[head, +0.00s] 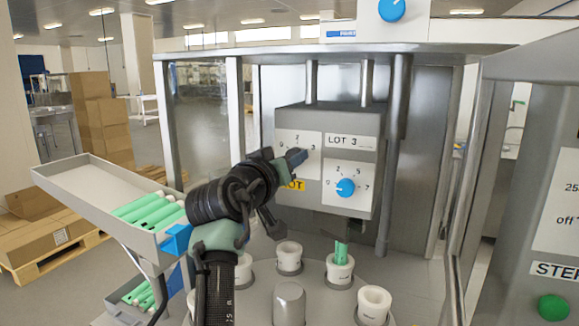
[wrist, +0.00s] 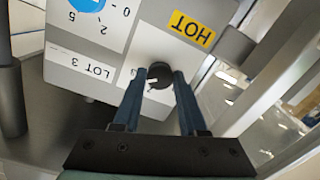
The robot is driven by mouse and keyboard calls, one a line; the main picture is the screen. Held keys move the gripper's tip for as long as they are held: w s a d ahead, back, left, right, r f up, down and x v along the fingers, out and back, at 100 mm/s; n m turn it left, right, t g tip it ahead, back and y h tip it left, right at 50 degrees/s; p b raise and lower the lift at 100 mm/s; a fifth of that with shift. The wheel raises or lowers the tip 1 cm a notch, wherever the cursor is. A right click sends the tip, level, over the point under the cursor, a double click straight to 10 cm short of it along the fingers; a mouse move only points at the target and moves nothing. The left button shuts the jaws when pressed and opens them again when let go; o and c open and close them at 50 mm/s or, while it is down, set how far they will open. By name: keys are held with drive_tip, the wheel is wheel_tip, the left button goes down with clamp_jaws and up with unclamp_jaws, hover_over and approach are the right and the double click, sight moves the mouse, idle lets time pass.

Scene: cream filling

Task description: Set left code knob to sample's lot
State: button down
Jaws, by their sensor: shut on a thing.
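The grey coding box shows two white dial plates in the head view. The left code knob (wrist: 159,72) is black with a small white mark, seen in the wrist view. My gripper (wrist: 161,84) is around it, one blue finger on each side, shut on it. In the head view my gripper (head: 297,158) reaches the left dial plate (head: 291,138) and hides the knob; the plate's digits are only partly visible. The label LOT 3 (head: 350,141) is on the box above the right dial; it also shows upside down in the wrist view (wrist: 85,66).
A blue knob (head: 346,187) is on the right dial. A yellow HOT label (head: 294,185) is below the left dial. A tray (head: 82,172) with green tubes is left.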

drive_tip(key=shift+f+m, duration=0.1)
drive_tip(key=shift+m, duration=0.5)
drive_tip(key=shift+c, duration=2.2)
unclamp_jaws()
drive_tip(key=shift+s, duration=0.1)
drive_tip(key=b+v, duration=0.2)
drive_tip(key=v, duration=1)
drive_tip(key=shift+s+a, duration=0.2)
drive_tip(key=shift+s, duration=0.15)
